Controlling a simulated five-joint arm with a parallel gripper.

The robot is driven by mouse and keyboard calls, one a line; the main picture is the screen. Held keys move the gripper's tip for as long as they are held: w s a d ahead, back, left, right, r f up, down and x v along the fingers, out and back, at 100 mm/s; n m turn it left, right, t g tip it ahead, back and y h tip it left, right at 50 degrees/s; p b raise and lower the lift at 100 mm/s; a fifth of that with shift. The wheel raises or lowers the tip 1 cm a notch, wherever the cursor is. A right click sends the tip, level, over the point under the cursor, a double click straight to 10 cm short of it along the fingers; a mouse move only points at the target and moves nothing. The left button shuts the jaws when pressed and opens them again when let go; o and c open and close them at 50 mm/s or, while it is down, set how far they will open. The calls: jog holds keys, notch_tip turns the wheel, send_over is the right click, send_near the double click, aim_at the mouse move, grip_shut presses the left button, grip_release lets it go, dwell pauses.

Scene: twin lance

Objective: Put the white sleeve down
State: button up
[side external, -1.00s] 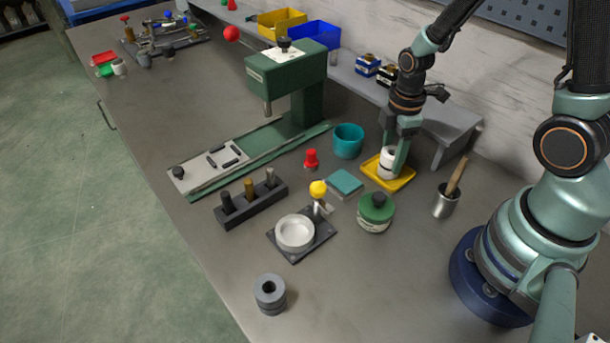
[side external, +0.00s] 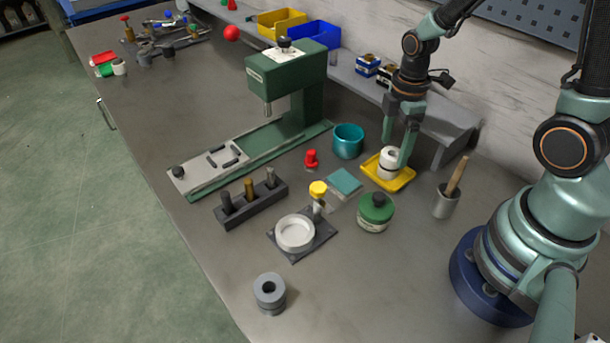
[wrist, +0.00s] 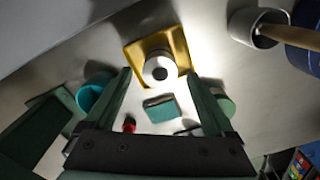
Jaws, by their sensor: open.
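The white sleeve (side external: 388,161) stands upright in the yellow tray (side external: 402,183), near its middle. In the wrist view the sleeve (wrist: 159,67) shows its round top with a dark hole, and the yellow tray (wrist: 133,55) lies around it. My gripper (side external: 394,160) is open, with its fingers on either side of the sleeve and apart from it. In the wrist view my gripper (wrist: 160,78) has its two fingers spread wide with the sleeve between and beyond them.
A teal cup (side external: 348,142) stands left of the tray. A metal pot with a brush (side external: 446,203) stands right. A green jar (side external: 376,212) and a teal pad (side external: 344,182) lie in front. A grey shelf (side external: 440,122) runs behind.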

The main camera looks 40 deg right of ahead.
jog(key=a+r+m+t, duration=0.2)
jog(key=r+m, duration=0.4)
jog(key=r, duration=0.3)
jog(key=s+a+r+m+t, duration=0.1)
jog(key=a+r+m+t, duration=0.1)
jog(key=r+m, duration=0.4)
notch_tip(320, 180, up, 4)
jog(key=shift+s+a+f+m+t, duration=0.1)
jog(key=shift+s+a+m+t, duration=0.2)
jog(key=shift+t, duration=0.5)
